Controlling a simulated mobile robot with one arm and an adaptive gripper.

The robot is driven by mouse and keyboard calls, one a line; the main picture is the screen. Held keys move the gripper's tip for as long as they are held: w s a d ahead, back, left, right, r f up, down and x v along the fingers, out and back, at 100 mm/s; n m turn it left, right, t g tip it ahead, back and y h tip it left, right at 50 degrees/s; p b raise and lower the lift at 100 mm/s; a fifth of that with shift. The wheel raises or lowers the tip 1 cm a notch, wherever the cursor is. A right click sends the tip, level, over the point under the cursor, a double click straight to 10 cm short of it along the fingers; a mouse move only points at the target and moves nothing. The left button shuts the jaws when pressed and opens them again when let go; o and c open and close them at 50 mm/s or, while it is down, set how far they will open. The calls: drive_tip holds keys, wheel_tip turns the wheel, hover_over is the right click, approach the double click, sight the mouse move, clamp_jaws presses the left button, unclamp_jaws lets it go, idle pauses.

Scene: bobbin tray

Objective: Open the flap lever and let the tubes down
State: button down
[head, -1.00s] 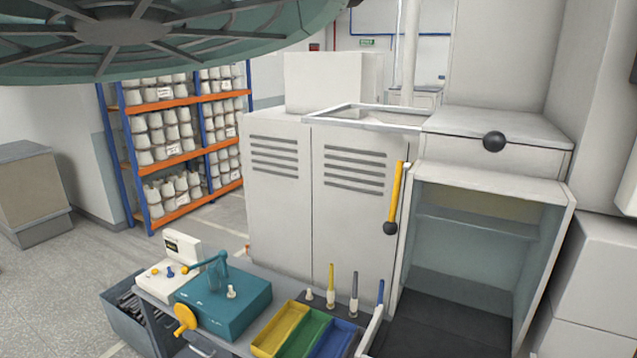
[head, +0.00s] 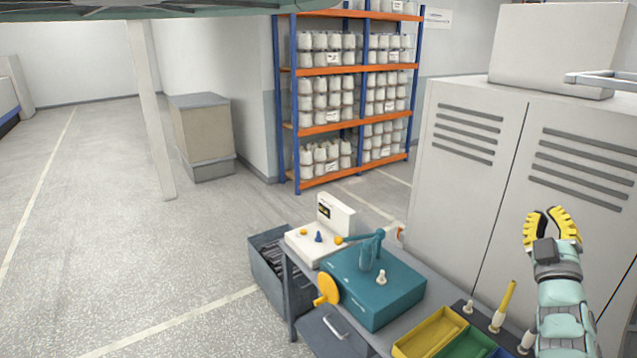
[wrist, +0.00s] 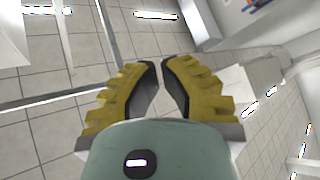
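My gripper (head: 547,211) is raised at the right of the head view, in front of the grey cabinet. Its two yellow ribbed fingers curve inward with a narrow gap between the tips and nothing held. A yellow tube (head: 507,297) stands upright in a white holder on the bench, below and left of the gripper. The flap lever and the open-fronted machine are out of the head view now.
The grey cabinet (head: 475,185) closes off the right. The bench carries a teal winder (head: 375,288), a white boxed device (head: 313,243) and a yellow tray (head: 430,335). Bobbin shelves (head: 343,127) stand behind. The floor (head: 110,230) at left is clear.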

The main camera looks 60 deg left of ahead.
drive_tip(key=w+a+f+g+h+b, duration=0.1)
drive_tip(key=w+a+f+h+b, duration=0.3)
drive_tip(key=w+f+h, duration=0.45)
drive_tip(key=w+d+m+h+b, duration=0.2)
drive_tip(key=w+d+h+b, duration=0.2)
drive_tip(key=w+h+b, duration=0.25)
drive_tip(key=s+d+r+m+g+h+b, duration=0.7)
drive_tip(key=s+d+r+m+h+b, duration=0.1)
drive_tip(key=h, duration=0.8)
drive_tip(key=s+d+r+m, duration=0.1)
drive_tip(key=s+r+m, duration=0.1)
drive_tip(key=s+r, duration=0.1)
drive_tip(key=shift+s+g, duration=0.15)
drive_tip(key=shift+g, duration=0.25)
drive_tip(key=shift+d, duration=0.1)
